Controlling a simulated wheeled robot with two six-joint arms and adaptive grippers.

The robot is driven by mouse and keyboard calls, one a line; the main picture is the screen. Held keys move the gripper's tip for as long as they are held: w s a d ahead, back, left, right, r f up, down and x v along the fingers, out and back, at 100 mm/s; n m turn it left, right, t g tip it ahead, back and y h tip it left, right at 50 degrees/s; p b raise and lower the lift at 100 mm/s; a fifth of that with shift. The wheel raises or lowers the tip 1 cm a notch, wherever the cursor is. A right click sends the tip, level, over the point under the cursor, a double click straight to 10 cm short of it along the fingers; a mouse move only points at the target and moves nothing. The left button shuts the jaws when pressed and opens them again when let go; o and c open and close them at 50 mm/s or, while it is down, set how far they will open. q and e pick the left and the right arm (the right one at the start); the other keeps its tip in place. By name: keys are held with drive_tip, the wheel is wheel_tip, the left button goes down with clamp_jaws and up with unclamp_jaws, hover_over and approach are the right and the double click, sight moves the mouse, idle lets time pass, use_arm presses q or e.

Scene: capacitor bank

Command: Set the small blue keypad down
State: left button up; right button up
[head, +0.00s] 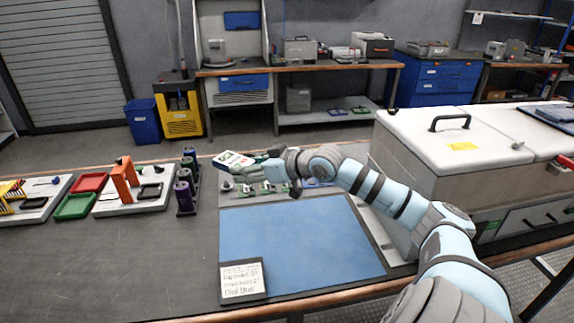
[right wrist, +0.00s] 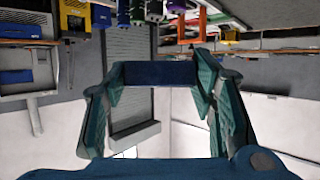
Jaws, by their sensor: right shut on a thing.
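My right gripper (head: 246,164) is shut on the small keypad (head: 230,160), held up above the back edge of the worktable. In the head view the keypad shows a whitish face with green and dark red patches. In the right wrist view its dark blue edge (right wrist: 158,74) spans between the two green fingers. The keypad is apart from the table, and its far side is hidden. My left gripper is not in view.
A blue mat (head: 295,245) lies bare in front, with a handwritten card (head: 242,281) at its near left corner. Behind it is a grey strip with several small green parts (head: 268,187). Purple cylinders (head: 185,195) stand left; a large white-lidded case (head: 440,150) stands right.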

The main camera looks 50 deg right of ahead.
wheel_tip(320, 180, down, 6)
drive_tip(key=b, duration=0.5)
hover_over(257, 233)
wheel_tip(257, 233, down, 9)
drive_tip(key=shift+f, duration=0.1)
wheel_tip(257, 233, down, 4)
drive_tip(key=shift+f+b, duration=0.1)
drive_tip(key=shift+b, duration=0.75)
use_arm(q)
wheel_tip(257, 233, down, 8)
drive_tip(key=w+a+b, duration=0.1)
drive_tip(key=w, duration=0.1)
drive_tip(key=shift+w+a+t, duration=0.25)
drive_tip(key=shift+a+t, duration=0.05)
use_arm(e)
drive_tip(key=shift+f, duration=0.55)
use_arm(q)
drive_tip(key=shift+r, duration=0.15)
use_arm(e)
drive_tip(key=o, duration=1.2)
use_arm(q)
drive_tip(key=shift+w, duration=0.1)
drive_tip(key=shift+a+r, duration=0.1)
use_arm(e)
drive_tip(key=shift+r, duration=0.15)
